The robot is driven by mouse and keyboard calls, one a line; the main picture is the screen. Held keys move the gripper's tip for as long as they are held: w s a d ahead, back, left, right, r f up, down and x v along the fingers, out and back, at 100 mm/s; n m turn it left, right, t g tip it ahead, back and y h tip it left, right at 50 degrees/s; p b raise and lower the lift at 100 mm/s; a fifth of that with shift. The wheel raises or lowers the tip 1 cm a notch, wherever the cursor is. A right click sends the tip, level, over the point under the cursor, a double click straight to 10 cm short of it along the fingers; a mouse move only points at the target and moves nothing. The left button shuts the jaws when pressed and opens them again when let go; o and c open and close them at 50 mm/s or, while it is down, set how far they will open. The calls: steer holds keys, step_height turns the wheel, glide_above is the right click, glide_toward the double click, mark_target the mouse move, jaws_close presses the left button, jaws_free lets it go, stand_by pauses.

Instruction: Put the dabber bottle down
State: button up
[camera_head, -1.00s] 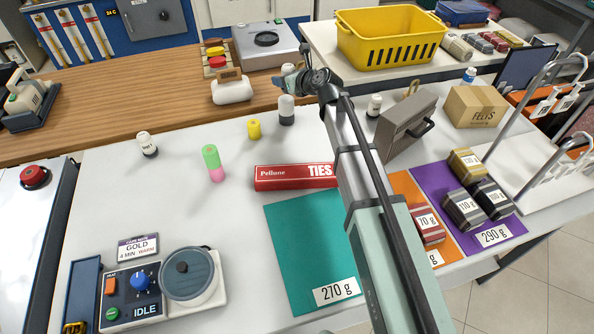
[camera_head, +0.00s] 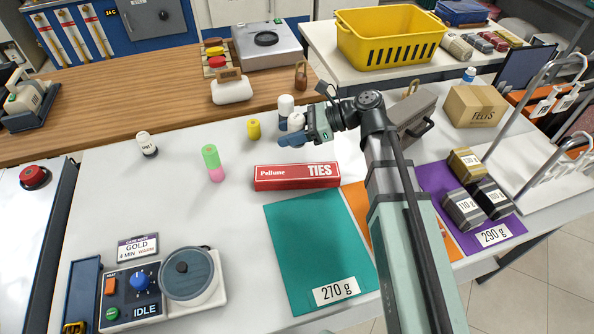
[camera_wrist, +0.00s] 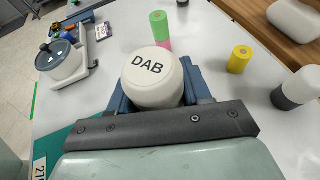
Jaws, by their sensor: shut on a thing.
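The dabber bottle (camera_wrist: 152,76), white with a round cap marked DAB, sits between the blue jaws of my gripper (camera_wrist: 155,92) in the wrist view. My gripper is shut on it. In the head view my gripper (camera_head: 292,140) is over the white table, right of the yellow cylinder, and the bottle's white top (camera_head: 296,121) shows beside the jaws. The jaws hide its lower part, and I cannot tell whether it touches the table.
A white and grey bottle (camera_head: 286,104) stands close behind my gripper. A yellow cylinder (camera_head: 254,129), a green and pink cylinder (camera_head: 212,163) and the red ties box (camera_head: 297,177) stand nearby. White table (camera_head: 215,220) is clear left of the teal mat (camera_head: 315,240).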

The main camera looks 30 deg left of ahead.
mark_target(291, 172)
steer(key=shift+s+d+n+g+h, duration=0.3)
steer(key=shift+s+n+g, duration=0.2)
steer(key=shift+f, duration=5.1)
steer(key=o, duration=1.1)
steer(key=shift+o, duration=0.2)
steer(key=shift+v, duration=3.8)
